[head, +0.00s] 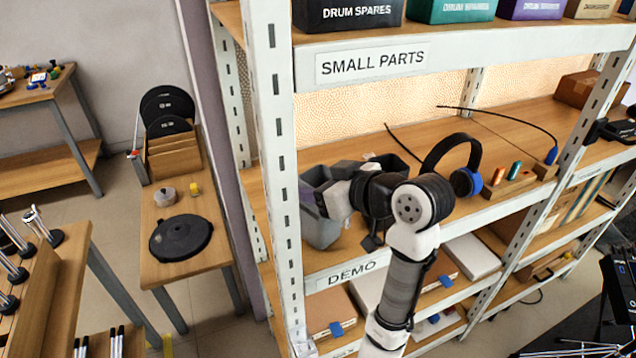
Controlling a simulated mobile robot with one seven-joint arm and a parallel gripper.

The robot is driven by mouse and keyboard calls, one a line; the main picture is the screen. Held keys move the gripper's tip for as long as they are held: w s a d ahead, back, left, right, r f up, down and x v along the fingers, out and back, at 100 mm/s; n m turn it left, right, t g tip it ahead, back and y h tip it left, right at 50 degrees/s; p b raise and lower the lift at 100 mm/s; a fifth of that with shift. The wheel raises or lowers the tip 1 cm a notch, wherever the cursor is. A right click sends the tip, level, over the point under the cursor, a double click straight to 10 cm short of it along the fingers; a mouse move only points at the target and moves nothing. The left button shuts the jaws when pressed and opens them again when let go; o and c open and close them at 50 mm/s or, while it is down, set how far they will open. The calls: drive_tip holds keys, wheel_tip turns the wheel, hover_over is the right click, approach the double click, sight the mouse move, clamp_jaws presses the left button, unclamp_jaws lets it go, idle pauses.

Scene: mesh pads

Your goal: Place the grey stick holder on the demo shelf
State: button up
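A grey open-topped container (321,232), which looks like the grey stick holder, is at the left end of the demo shelf (352,243), close behind the left post. It looks upright, with its base at or very near the shelf board. I cannot tell whether it bears fully on the board. My arm reaches in from the front, and my gripper (338,190) is at the container's upper right side. The gripper's body and wrist hide that side and the fingertips. I cannot see whether the fingers are closed on the wall.
Blue-and-black headphones (466,182) stand right of my wrist on the same shelf. A wooden block with coloured pieces (514,180) is farther right. The white shelf post (279,150) stands left of the container. The SMALL PARTS shelf (450,66) is above.

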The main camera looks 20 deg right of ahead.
drive_tip(key=shift+f, duration=0.25)
drive_tip(key=shift+f, duration=0.1)
drive_tip(key=o, duration=1.6)
drive_tip(key=shift+r, duration=0.25)
drive_tip(key=b+v, duration=0.2)
drive_tip(key=v, duration=1)
drive_tip(key=shift+f, duration=0.1)
